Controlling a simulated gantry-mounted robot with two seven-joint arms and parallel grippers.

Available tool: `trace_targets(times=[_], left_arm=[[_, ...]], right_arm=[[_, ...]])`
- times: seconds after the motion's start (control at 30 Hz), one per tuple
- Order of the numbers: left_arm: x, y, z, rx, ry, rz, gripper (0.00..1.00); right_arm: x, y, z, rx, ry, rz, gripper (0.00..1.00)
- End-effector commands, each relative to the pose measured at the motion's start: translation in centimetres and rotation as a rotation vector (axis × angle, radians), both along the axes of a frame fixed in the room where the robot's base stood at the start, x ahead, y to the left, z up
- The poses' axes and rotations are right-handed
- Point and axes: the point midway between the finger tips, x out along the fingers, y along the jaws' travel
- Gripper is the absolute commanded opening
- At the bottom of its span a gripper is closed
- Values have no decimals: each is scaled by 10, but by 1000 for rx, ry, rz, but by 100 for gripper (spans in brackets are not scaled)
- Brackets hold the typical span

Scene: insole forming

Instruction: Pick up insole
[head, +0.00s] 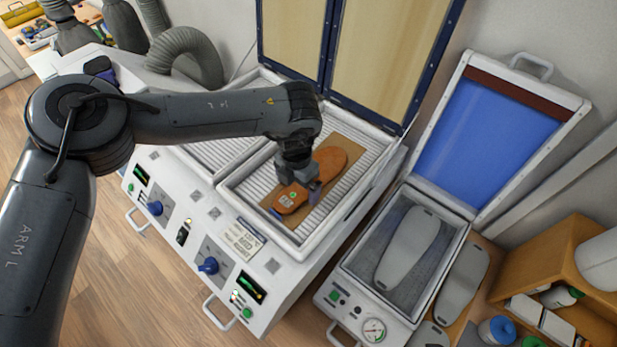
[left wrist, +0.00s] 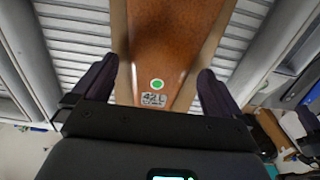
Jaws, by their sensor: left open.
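An orange-brown insole (head: 327,163) lies on a tan board (head: 351,146) in the right ribbed bay of the white heating machine (head: 262,225). In the left wrist view the insole (left wrist: 170,45) has a green dot and a "42 L" label and runs between the fingers. My left gripper (head: 296,199) is over the near, narrow end of the insole. Its two dark fingers (left wrist: 158,82) are apart, one on each side of the insole, and hold nothing. I cannot tell whether they touch the board. My right gripper is not in view.
The machine's raised lid (head: 392,40) stands behind the bay. To the right is a press with an open blue lid (head: 490,130) and a grey insole shape (head: 407,247) inside. A wooden shelf (head: 570,260) stands at far right. Hoses (head: 190,55) rise at the back left.

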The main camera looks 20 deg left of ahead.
Motion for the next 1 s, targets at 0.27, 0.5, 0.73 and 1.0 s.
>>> trace_targets(times=[0.27,0.5,0.73,1.0], left_arm=[[0,0,-5,-1,-2,0,100],[0,0,-5,-1,-2,1,69],[1,0,-4,-1,-2,1,45],[1,0,-2,-1,-2,1,45]], right_arm=[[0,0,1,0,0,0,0],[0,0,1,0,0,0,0],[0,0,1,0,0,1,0],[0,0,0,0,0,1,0]])
